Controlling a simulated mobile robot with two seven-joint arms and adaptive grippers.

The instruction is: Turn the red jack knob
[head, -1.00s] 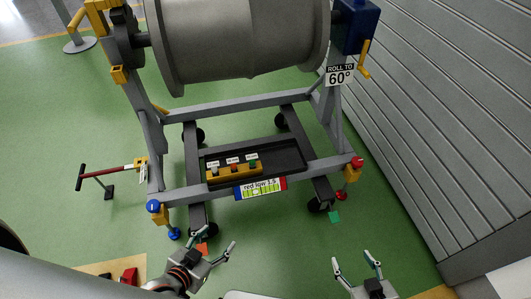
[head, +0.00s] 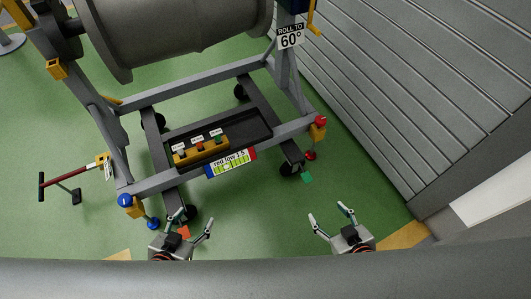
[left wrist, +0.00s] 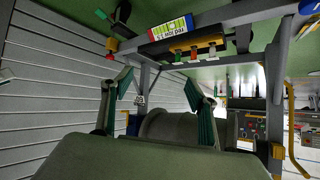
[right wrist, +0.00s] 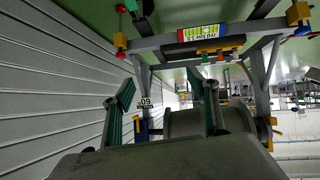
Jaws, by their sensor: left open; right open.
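The red jack knob (head: 320,120) tops a yellow jack at the right corner of the grey stand frame (head: 150,186), with a red foot (head: 310,156) below. In the right wrist view the red knob (right wrist: 120,54) is at the upper left. My right gripper (head: 332,212) is open and empty, below and apart from the knob in the head view. My left gripper (head: 192,222) is open and empty near the blue jack knob (head: 124,200). The level sign (head: 230,162) reading "red low 1.5" is on the front beam.
A grey ribbed wall (head: 390,90) stands on the right. A large grey drum (head: 165,30) sits in the stand. A yellow button box (head: 200,151) rests in the dark tray. A red-handled T-bar (head: 75,174) is at left. Green floor is clear between my grippers.

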